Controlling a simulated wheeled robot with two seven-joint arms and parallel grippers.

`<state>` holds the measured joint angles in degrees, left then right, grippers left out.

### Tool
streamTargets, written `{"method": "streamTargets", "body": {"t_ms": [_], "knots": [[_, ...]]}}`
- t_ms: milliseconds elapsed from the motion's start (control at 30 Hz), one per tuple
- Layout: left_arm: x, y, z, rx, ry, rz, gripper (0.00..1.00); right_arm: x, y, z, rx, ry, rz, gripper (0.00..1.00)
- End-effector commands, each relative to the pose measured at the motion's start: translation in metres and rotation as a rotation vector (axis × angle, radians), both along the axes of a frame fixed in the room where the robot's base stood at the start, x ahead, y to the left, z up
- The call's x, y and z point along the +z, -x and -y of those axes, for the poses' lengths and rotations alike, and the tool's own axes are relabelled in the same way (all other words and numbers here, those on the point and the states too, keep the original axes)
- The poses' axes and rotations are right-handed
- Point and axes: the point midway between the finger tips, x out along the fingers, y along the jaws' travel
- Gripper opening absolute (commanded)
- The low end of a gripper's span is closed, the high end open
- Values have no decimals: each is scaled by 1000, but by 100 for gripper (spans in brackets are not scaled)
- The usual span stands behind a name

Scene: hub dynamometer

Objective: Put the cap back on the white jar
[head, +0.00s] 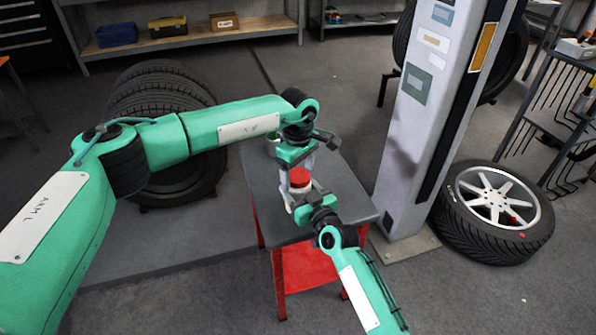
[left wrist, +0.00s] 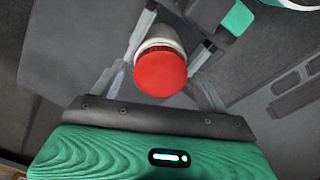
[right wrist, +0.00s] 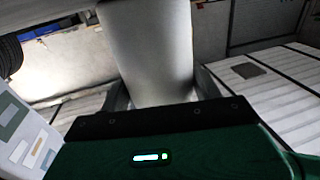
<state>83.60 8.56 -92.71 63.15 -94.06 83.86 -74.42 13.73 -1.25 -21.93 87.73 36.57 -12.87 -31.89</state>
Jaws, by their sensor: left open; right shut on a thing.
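The white jar (head: 301,197) is upright above the small grey-topped table, held in my right gripper (head: 304,203). In the right wrist view its pale wall (right wrist: 148,50) fills the space between the fingers. The red cap (head: 299,177) is on top of the jar; in the left wrist view the cap (left wrist: 160,76) covers the jar's mouth. I cannot tell whether it is fully seated. My left gripper (head: 297,168) is open just above, pointing down, with one finger on each side of the cap and gaps between.
The table (head: 345,180) has a grey top and red legs. Tyres (head: 165,100) are stacked behind left; a wheel (head: 493,210) lies right.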

Motion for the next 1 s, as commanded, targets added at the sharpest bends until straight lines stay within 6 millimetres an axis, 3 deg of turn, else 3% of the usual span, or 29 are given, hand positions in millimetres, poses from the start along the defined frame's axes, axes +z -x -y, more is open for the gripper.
{"method": "streamTargets", "body": {"t_ms": [167, 500, 833, 1000], "knots": [[4, 0, 0, 0, 1, 1, 76, 0, 0, 0, 0, 0, -1, 0], [43, 0, 0, 1, 0, 0, 76, 0, 0, 0, 0, 0, -1, 0], [45, 0, 0, 6, 0, -1, 74, 0, 0, 0, 0, 0, -1, 0], [47, 1, 1, 98, 2, -1, 74, 0, 0, 0, 0, 0, -1, 0]]}}
